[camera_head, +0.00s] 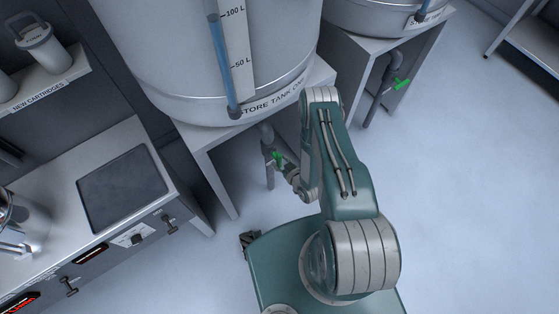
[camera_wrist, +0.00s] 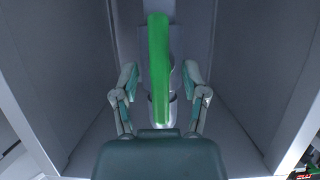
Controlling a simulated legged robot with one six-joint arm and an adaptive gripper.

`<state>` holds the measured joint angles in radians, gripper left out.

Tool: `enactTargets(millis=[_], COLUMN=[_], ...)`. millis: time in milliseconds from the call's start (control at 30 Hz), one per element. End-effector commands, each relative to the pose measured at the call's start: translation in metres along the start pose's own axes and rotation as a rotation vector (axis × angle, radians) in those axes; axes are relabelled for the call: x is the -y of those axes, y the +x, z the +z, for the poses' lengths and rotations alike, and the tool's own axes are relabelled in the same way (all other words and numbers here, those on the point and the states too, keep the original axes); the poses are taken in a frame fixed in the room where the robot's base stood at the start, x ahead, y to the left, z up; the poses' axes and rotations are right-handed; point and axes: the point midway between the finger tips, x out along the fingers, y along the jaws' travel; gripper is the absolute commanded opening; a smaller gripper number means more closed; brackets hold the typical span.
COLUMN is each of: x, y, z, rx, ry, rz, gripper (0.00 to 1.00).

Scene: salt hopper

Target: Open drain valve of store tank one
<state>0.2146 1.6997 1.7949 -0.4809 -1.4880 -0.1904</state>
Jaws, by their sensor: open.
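Store tank one (camera_head: 215,65) is a large pale cylinder with a level tube on a white stand, its label partly cut off by my arm. Below it a grey drain pipe (camera_head: 267,138) comes down with a green valve handle (camera_head: 278,158). My gripper (camera_head: 287,170) is at this handle, low under the tank. In the wrist view the green handle (camera_wrist: 159,62) runs upright in the picture, between the two fingers of my open gripper (camera_wrist: 160,78). A gap shows on each side, and I see no finger touching it. The grey valve body (camera_wrist: 162,110) is partly hidden behind the handle.
The stand's legs and panels (camera_head: 212,165) close in around the valve. A second tank (camera_head: 375,15) with its own green valve handle (camera_head: 402,85) stands at upper right. A counter (camera_head: 125,190) with knobs is at left. Open floor (camera_head: 470,200) lies to the right.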

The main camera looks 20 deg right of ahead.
Motion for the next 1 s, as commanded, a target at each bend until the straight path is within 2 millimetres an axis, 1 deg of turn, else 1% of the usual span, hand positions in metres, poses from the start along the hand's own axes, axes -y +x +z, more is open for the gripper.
enactTargets(millis=[300, 400, 500, 600, 700, 1000], x=[-0.002, -0.002, -0.002, -0.002, -0.001, -0.001], y=[-0.065, -0.083, -0.096, -0.105, -0.109, -0.11], z=[0.001, 0.001, 0.001, 0.002, 0.001, 0.001], rx=[0.003, 0.004, 0.004, 0.003, 0.003, 0.002], ry=[0.006, 0.005, 0.004, 0.003, 0.002, 0.001], rz=[0.006, 0.006, 0.006, 0.005, 0.002, 0.001], gripper=[0.57, 0.57, 0.57, 0.57, 0.57, 0.57])
